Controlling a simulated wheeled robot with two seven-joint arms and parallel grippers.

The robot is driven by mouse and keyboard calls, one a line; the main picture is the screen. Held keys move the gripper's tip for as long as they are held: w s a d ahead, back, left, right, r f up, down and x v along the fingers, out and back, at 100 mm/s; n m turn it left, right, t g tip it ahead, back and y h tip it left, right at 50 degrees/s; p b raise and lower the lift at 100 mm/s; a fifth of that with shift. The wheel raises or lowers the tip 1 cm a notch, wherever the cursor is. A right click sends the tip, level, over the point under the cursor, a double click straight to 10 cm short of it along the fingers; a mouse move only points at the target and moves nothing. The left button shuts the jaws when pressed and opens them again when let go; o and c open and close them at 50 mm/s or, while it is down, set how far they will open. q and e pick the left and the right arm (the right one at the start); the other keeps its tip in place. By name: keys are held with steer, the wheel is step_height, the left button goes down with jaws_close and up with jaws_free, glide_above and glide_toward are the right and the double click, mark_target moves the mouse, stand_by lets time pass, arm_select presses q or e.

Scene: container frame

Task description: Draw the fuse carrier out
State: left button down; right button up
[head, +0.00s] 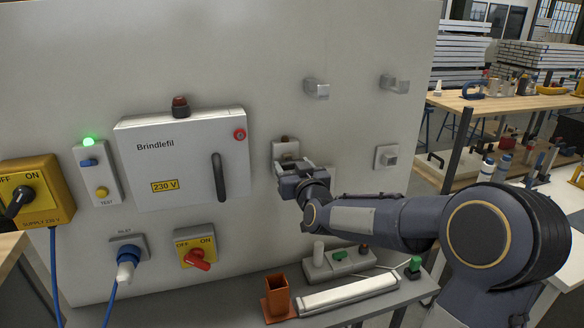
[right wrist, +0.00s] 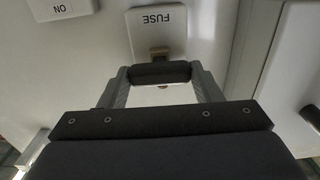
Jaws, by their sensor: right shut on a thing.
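The fuse holder (head: 285,148) is a pale box on the grey panel, right of the Brindlefil cabinet. My right gripper (head: 292,172) is in front of it and covers its lower part. In the right wrist view the box, labelled FUSE (right wrist: 156,18), appears upside down. A dark bar (right wrist: 160,72), seemingly the fuse carrier's handle, lies between the fingers of my right gripper, which is shut on it. A small brown piece shows between bar and box. I cannot tell how far the carrier sits in the holder. My left gripper is out of view.
The Brindlefil cabinet (head: 182,160) has a dark upright handle. A red-handled ON/OFF switch (head: 196,248) is below it, and a yellow supply switch (head: 38,190) is far left. Hooks (head: 316,89) stick out above right.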

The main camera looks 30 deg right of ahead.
steer(key=shift+v, duration=1.05)
steer(key=shift+w+f, duration=0.1)
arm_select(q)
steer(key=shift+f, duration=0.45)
arm_select(e)
steer(key=o, duration=1.1)
steer(key=shift+o, duration=1.4)
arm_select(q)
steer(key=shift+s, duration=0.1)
